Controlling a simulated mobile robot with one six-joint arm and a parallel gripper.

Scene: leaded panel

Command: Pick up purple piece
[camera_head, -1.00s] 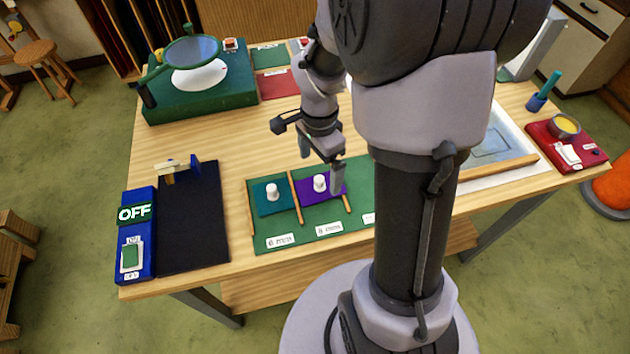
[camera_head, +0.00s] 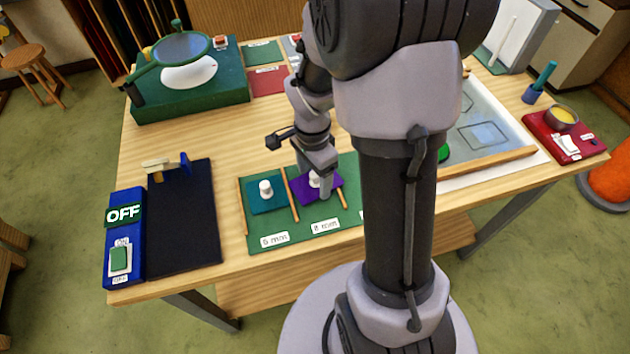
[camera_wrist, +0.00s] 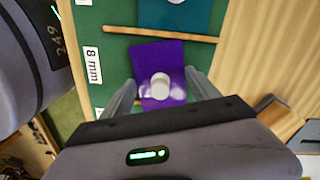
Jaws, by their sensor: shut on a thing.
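In the wrist view the purple piece (camera_wrist: 153,58) shows between the two fingers. My gripper (camera_head: 318,187) is down at the piece, shut on its white knob; in the wrist view the fingers (camera_wrist: 160,88) stand on both sides of the knob. The head view hides part of the knob behind the gripper.
A teal piece (camera_head: 266,203) with a white knob lies to the left, beyond a wooden strip (camera_head: 292,194). A blue OFF switch box (camera_head: 122,235) and a dark pad (camera_head: 187,222) are farther left. A framed panel (camera_head: 485,125) is to the right.

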